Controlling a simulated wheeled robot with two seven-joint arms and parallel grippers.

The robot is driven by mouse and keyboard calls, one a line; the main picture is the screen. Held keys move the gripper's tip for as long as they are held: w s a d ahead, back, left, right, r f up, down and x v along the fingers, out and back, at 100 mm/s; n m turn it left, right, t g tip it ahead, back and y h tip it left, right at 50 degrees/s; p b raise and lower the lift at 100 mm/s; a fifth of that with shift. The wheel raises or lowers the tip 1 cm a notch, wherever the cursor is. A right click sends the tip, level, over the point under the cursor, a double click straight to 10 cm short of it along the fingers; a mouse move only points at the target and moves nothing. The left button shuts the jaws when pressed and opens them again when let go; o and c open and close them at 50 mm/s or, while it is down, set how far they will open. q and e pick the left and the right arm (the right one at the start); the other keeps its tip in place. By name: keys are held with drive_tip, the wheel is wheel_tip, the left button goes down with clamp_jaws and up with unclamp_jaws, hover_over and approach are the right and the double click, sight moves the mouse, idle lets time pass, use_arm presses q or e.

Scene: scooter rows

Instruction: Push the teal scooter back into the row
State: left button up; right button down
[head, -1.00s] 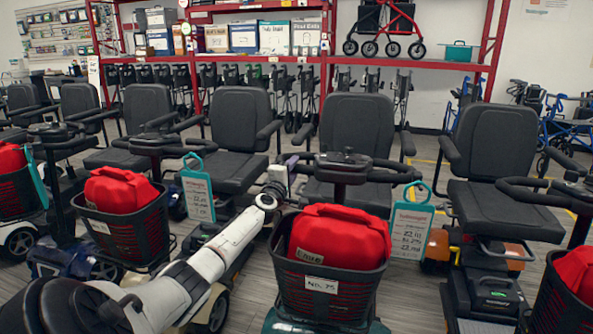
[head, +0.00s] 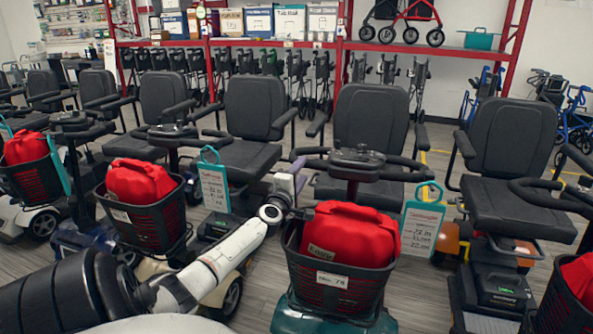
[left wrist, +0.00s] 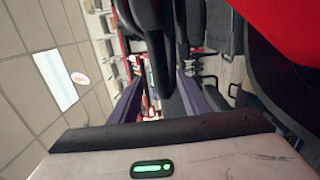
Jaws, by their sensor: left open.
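The teal scooter (head: 330,318) stands at the front centre of the head view, with only part of its teal body showing at the bottom edge. Its black front basket (head: 340,277) holds a red bag (head: 345,235) and bears a white number label. Its handlebar (head: 357,163) rises behind the bag. My left gripper (head: 297,170) is at the left end of this handlebar. In the left wrist view its two open fingers (left wrist: 158,95) stand on either side of a dark bar, apparently the handlebar grip. Contact cannot be told. My right gripper is out of view.
Other scooters with black seats stand to the left and right, such as one with a basket (head: 147,222) and one black seat (head: 505,140) at right. Teal price tags (head: 215,185) hang between them. A red shelf rack (head: 335,45) stands behind. Grey floor (head: 420,290) shows between scooters.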

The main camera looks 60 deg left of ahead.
use_arm(q)
drive_tip(key=shift+p+v, duration=0.6)
drive_tip(key=shift+v, duration=1.5)
